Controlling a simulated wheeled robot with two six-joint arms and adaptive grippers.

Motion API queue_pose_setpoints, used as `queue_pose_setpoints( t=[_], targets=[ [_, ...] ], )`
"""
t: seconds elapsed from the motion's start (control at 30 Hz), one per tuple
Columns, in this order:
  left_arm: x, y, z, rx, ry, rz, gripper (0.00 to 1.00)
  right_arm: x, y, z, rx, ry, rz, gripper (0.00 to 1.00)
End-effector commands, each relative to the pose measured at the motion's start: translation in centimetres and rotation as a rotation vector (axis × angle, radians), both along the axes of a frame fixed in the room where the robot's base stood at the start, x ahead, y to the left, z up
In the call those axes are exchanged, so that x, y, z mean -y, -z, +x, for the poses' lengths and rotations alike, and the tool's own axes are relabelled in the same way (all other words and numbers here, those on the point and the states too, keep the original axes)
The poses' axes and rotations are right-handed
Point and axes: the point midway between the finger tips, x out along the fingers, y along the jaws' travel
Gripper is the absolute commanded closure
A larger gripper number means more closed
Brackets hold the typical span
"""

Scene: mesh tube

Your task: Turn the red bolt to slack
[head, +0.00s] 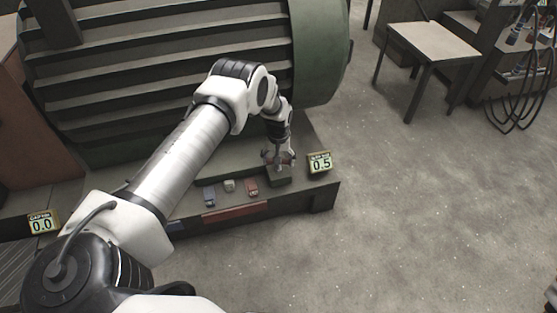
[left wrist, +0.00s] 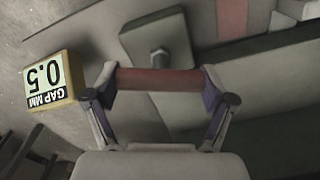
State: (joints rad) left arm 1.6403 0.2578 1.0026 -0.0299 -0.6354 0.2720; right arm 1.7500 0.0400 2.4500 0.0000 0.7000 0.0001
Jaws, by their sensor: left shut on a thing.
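My left gripper (head: 278,158) reaches down to the right end of the motor's base in the head view. In the left wrist view my left gripper (left wrist: 158,78) is shut on a red bar-like piece, which I take to be the red bolt (left wrist: 158,80); its two fingers press on the piece's opposite ends. A grey bolt (left wrist: 159,60) stands on a block just beyond it. In the head view the gripper mostly hides the red piece. A yellow-framed gap display (head: 320,162) beside the gripper reads 0.5; it also shows upside down in the left wrist view (left wrist: 49,80). My right gripper is not in view.
The big green ribbed motor (head: 310,60) stands behind my arm. Another display (head: 42,223) reads 0.0 at the base's left end. Small blue (head: 209,196), white (head: 229,186) and red (head: 251,187) pieces lie on the base.

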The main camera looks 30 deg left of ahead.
Motion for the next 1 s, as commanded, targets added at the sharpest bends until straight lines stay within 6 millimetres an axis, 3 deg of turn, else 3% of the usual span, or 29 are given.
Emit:
queue_pose_setpoints(
  t=[0.33,0.37,0.4,0.77,0.87,1.0],
  targets=[
    [0.0,0.1,-0.1,-0.001,-0.002,0.000,0.52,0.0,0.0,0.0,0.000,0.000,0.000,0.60],
    [0.0,0.1,-0.1,-0.001,-0.002,0.000,0.10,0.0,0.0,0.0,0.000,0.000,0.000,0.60],
    [0.0,0.1,-0.1,-0.001,-0.002,0.000,0.00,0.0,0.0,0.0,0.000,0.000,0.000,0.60],
    [0.0,-0.1,0.0,0.000,-0.002,0.000,0.00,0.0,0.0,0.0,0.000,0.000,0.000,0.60],
    [0.0,-1.1,0.1,0.001,-0.003,0.000,0.00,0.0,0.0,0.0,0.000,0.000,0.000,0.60],
    [0.0,-4.1,0.1,0.003,-0.002,-0.002,0.00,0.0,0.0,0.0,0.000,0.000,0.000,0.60]
  ],
)
